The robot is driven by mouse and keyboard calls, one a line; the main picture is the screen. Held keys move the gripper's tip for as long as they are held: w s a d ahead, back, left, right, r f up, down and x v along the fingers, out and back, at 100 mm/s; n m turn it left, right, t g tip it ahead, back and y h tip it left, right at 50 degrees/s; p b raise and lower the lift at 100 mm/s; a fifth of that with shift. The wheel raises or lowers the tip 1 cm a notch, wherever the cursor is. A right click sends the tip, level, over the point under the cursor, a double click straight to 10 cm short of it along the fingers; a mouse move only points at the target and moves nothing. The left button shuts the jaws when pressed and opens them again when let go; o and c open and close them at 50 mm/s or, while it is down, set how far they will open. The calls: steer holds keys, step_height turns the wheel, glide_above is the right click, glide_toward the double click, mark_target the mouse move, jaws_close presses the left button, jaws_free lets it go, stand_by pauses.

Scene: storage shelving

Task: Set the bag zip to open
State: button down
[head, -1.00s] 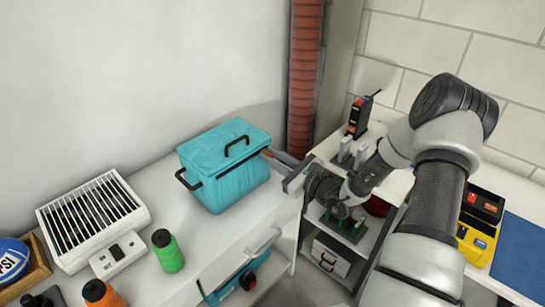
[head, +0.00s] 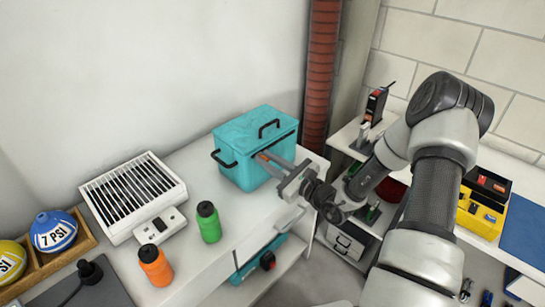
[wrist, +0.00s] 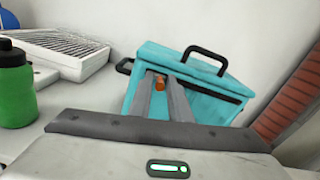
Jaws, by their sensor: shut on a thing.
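The teal bag (head: 240,168) stands upright on the white worktop, with a black handle on its lid and another on its left side. It also shows in the wrist view (wrist: 215,105), with a dark zip line along the front below the lid. My gripper (head: 261,158) reaches in from the right to the bag's front, near the zip line. In the wrist view its fingers (wrist: 159,85) are closed around a small orange zip pull (wrist: 159,82). The fingers hide part of the bag's front, so how far the zip is open cannot be told.
A green bottle (head: 208,222) and an orange bottle (head: 155,266) stand on the worktop left of the bag. A white slatted unit (head: 132,195) is farther left. A red ribbed pipe (head: 321,75) rises behind, right of the bag.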

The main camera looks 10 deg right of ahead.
steer(key=shift+s+a, duration=0.4)
steer(key=shift+a, duration=0.15)
steer(key=c, duration=1.8)
jaws_free()
steer(key=shift+a, duration=0.1)
steer(key=shift+c, duration=0.2)
steer(key=v, duration=1.7)
steer(key=shift+s+p, duration=0.25)
steer(key=shift+p, duration=0.2)
steer(key=shift+r, duration=0.15)
